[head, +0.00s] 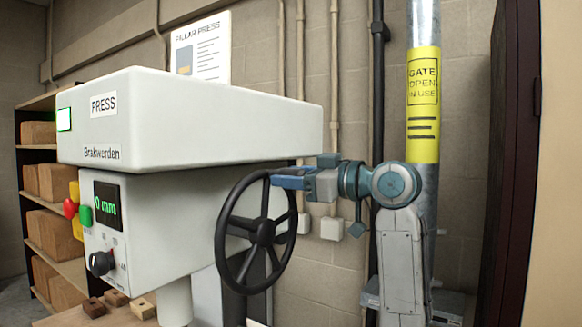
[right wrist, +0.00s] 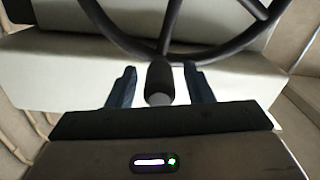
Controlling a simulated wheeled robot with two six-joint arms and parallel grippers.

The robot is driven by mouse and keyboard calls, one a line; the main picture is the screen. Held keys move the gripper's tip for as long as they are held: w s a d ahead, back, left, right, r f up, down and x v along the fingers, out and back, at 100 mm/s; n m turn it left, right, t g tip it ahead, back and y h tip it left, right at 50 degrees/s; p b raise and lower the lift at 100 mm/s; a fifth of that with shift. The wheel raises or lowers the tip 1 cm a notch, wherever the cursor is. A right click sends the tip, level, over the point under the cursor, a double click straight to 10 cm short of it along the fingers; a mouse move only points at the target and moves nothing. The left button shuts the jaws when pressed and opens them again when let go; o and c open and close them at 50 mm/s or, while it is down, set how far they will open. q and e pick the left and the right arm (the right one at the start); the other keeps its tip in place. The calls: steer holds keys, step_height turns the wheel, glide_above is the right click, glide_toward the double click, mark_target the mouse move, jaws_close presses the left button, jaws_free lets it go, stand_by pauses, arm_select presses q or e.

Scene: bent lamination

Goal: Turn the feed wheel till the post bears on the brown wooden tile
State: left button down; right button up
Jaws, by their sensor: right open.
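The black feed wheel (head: 262,232) stands on the right side of the white press, with several spokes and a hub. My right gripper (head: 277,180) is at the wheel's upper rim. In the right wrist view, its two blue fingers (right wrist: 160,88) are open, one on each side of the wheel's dark handle (right wrist: 159,78), with gaps showing. The white post (head: 175,302) comes down under the press head; its lower end is cut off by the picture's bottom edge. Small brown wooden pieces (head: 94,307) lie left of it; I cannot tell which tile is under the post. My left gripper is not in view.
The press display (head: 107,206) reads 0 mm. Red and green buttons (head: 86,215) and a black knob (head: 101,263) are on its front. Shelves with wooden blocks (head: 38,133) stand at left. A grey pillar with a yellow sign (head: 423,104) stands behind my right arm.

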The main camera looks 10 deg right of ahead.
steer(key=shift+w+a, duration=0.2)
steer(key=shift+w, duration=0.05)
jaws_close()
steer(key=shift+f, duration=0.1)
